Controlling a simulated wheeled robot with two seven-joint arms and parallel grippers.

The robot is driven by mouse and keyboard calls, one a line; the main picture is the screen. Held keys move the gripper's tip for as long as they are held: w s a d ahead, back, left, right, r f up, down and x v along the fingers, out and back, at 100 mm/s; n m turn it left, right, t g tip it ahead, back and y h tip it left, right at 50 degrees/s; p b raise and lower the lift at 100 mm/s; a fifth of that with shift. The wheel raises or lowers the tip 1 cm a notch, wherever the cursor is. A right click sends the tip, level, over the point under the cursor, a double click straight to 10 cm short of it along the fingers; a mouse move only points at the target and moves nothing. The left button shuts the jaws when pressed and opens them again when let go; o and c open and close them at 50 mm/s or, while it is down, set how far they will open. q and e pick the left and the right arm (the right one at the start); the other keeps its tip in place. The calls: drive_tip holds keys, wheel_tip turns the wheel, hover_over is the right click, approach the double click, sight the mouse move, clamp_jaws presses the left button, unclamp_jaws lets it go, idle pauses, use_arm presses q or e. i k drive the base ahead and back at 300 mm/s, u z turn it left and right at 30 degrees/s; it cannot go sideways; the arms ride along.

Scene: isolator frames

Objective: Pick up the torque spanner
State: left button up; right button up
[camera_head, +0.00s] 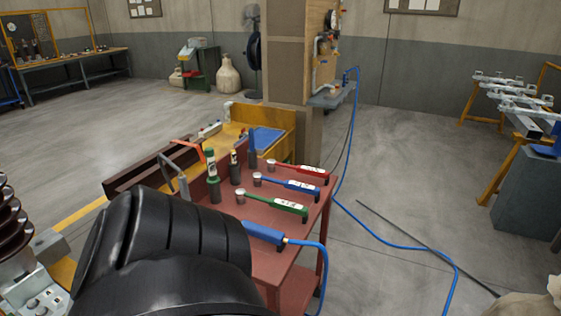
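Three spanner-like tools with coloured handles and white labels lie side by side on a red table (262,268). They are a red one (312,171), a blue one (300,187) and a green one (286,205), and each has a round grey head at its left end. I cannot tell from the picture which is the torque spanner. A black part of my own arm fills the lower left foreground and hides the near left of the table. Neither of my grippers shows.
A blue tool (264,233) with a blue hose (322,258) lies at the table's near side. Upright bottle-like items, one green-topped (211,165), stand left of the spanners. A brown ribbed insulator (14,225) is at the left edge. A pillar (287,60) stands behind. Floor to the right is mostly clear.

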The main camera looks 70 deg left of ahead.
sight(241, 194)
drive_tip(key=u, duration=0.75)
drive_tip(key=i, duration=0.8)
drive_tip(key=u, duration=0.8)
